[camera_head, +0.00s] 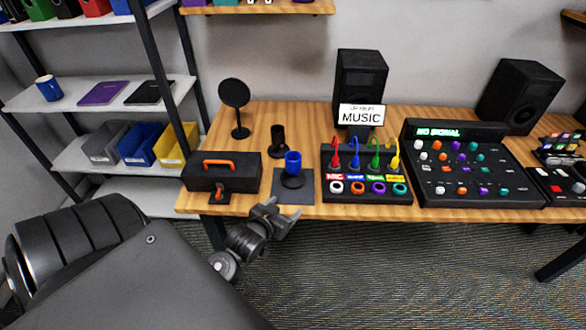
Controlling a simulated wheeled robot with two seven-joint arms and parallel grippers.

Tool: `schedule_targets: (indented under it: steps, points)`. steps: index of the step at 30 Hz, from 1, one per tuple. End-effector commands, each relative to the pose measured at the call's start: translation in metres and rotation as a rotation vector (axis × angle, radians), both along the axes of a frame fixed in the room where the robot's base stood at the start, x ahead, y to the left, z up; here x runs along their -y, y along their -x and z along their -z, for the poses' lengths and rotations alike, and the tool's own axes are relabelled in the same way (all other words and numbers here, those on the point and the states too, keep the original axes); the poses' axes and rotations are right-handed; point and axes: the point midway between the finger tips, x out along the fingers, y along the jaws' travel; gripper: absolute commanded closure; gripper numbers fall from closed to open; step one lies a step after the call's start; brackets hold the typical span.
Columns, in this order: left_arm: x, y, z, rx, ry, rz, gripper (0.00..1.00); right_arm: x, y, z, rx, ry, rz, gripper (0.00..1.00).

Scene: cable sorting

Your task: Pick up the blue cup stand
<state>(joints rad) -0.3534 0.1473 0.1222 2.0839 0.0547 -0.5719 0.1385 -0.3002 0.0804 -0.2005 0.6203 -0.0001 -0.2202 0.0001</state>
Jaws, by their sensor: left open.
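The blue cup stand (293,163) is a blue cup shape on a round black base. It stands upright on a dark square mat (290,198) near the front edge of the wooden table. My left gripper (279,214) is just in front of the table edge, below and slightly left of the stand in the picture. It is open, empty and apart from the stand. My right gripper is not in view.
A black toolbox (222,172) with an orange handle stands left of the mat. A black holder (278,139) is behind the stand. A cable panel (366,180) with coloured plugs is close on the right, then a mixer (470,172).

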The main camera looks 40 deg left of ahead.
Motion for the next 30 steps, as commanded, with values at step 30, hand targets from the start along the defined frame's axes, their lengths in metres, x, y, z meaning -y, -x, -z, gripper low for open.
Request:
schedule_targets:
  steps: [30]
  points:
    - [-0.075, -0.092, -0.057, 0.383, -0.042, -0.076, 0.28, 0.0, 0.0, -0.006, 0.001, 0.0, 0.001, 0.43]
